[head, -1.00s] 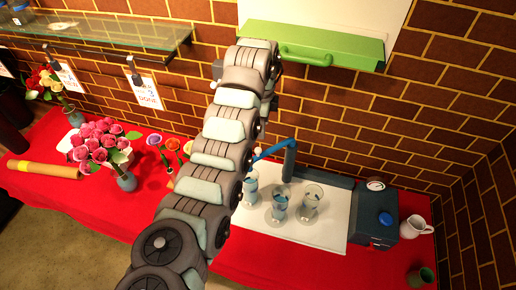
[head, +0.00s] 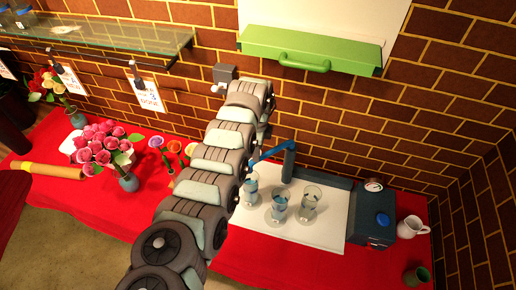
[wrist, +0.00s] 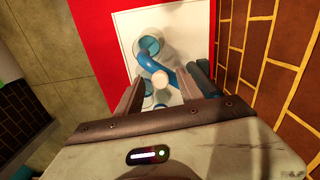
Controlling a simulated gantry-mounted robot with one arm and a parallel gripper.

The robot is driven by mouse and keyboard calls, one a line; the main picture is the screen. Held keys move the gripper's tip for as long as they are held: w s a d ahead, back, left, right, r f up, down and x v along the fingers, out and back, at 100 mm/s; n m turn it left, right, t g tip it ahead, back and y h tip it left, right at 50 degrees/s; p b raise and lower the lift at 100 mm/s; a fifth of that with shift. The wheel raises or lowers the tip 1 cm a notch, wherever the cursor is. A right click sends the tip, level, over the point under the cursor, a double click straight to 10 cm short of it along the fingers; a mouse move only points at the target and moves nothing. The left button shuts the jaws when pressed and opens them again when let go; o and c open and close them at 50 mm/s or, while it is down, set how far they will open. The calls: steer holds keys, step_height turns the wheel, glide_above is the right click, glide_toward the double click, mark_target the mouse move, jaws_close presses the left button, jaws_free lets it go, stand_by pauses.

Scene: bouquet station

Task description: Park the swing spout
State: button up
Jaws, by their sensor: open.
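The blue swing spout (head: 268,151) reaches left from a dark upright post (head: 289,161), over the white board. In the head view my arm hides most of my gripper. A glass (head: 250,188) stands near the spout's free end, partly behind my arm.
Two more glasses (head: 278,207) (head: 310,202) stand on the white board (head: 318,232). A dark unit with a gauge (head: 373,184) and a white jug (head: 412,226) are to the right. Flowers (head: 100,148) stand left on the red cloth.

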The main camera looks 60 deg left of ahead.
jaws_close()
stand_by(0.5)
stand_by(0.9)
